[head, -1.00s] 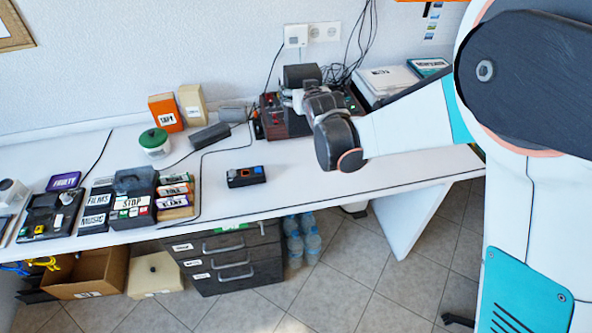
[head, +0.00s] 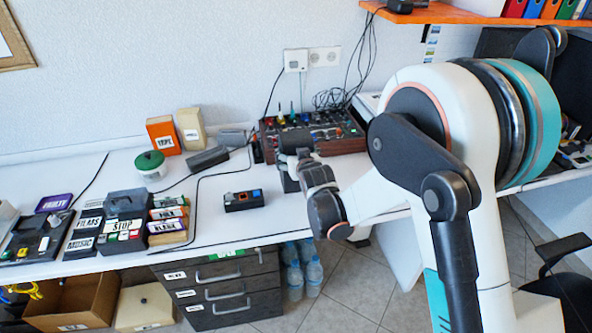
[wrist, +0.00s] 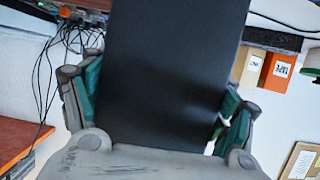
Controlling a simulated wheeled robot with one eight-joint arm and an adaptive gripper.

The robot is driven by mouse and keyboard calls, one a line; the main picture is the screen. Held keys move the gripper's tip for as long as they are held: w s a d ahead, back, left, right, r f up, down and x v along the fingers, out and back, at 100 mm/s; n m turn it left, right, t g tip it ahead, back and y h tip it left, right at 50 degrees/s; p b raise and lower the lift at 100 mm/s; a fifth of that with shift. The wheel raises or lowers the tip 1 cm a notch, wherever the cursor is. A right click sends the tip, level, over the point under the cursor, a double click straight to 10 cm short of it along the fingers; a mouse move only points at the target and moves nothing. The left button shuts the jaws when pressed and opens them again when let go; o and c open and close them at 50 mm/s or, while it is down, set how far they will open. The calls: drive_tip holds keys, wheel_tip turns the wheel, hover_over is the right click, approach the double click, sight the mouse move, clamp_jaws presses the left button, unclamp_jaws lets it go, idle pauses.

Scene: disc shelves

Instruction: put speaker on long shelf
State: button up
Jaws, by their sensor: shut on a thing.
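The speaker, a plain dark box (head: 294,140), is held in my gripper (head: 298,165) above the front of the white desk. In the wrist view the dark speaker (wrist: 170,75) fills the middle, between the two teal-padded fingers of my gripper (wrist: 155,100). My gripper is shut on it, and the speaker's far end runs out of that view. An orange shelf (head: 470,14) on the wall at the upper right looks like the long shelf; only part of it is in view. An orange surface also shows at the left of the wrist view (wrist: 22,143).
A wooden-sided mixer (head: 345,143) with cables stands behind my gripper. A small black device (head: 244,200) lies on the desk to the left. Binders (head: 540,8) and a dark object (head: 402,5) stand on the orange shelf, with bare shelf between them.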

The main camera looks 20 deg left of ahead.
drive_tip(key=shift+f+b, duration=0.8)
drive_tip(key=shift+f, duration=1.4)
drive_tip(key=o, duration=1.5)
